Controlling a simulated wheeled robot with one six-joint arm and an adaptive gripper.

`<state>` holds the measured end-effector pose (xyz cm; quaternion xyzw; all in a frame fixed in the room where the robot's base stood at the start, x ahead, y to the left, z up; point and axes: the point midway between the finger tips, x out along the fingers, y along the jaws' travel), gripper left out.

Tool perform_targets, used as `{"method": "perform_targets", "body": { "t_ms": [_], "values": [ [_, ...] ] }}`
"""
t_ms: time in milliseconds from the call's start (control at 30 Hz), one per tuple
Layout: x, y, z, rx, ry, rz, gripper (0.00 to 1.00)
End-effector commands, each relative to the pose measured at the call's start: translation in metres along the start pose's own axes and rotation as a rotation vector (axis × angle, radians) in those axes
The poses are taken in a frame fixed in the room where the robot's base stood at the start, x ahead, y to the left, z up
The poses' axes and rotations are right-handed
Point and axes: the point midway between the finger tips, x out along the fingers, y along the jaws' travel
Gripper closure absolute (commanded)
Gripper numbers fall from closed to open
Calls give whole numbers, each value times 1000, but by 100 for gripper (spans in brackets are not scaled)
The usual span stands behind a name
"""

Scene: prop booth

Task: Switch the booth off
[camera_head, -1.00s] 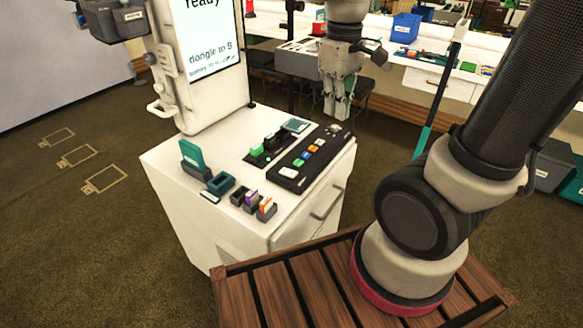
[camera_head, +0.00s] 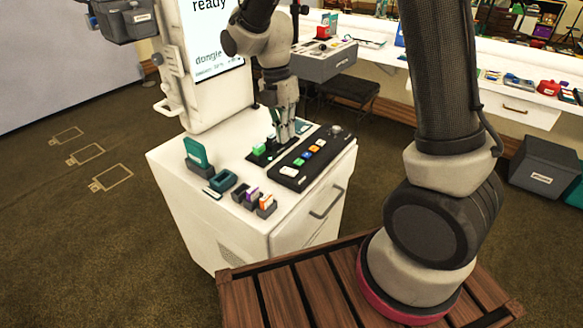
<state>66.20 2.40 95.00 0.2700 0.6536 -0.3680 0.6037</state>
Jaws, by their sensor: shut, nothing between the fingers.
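The booth is a white cabinet (camera_head: 182,180) with an upright screen (camera_head: 208,40) at its back; the screen is lit and reads "ready" and, partly covered, "dongle". On its top lies a black strip (camera_head: 309,160) with white, green, blue and orange buttons. Behind the strip is a small black panel with a green block (camera_head: 259,150). My gripper (camera_head: 284,140) points down at the right part of this panel, its fingers shut and empty. The fingers hide that part of the panel. I cannot tell whether they touch it.
A teal card in a grey holder (camera_head: 197,155), a teal tray (camera_head: 222,181) and several small holders (camera_head: 252,198) stand at the cabinet's front left. A slatted wooden platform (camera_head: 310,290) is in front. A long bench (camera_head: 500,85) and a dark stool (camera_head: 352,88) are behind.

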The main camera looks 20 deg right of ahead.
Motion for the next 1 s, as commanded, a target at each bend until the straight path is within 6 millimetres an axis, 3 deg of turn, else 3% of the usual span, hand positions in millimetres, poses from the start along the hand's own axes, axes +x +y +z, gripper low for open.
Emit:
{"method": "perform_targets", "body": {
  "t_ms": [300, 500, 700, 1000],
  "values": [
    [70, -1, 0, 3, 1, -6, 100],
    [102, -1, 0, 3, 1, -4, 100],
    [116, -1, 0, 3, 0, -2, 100],
    [117, -1, 0, 3, 0, -1, 100]
  ]
}}
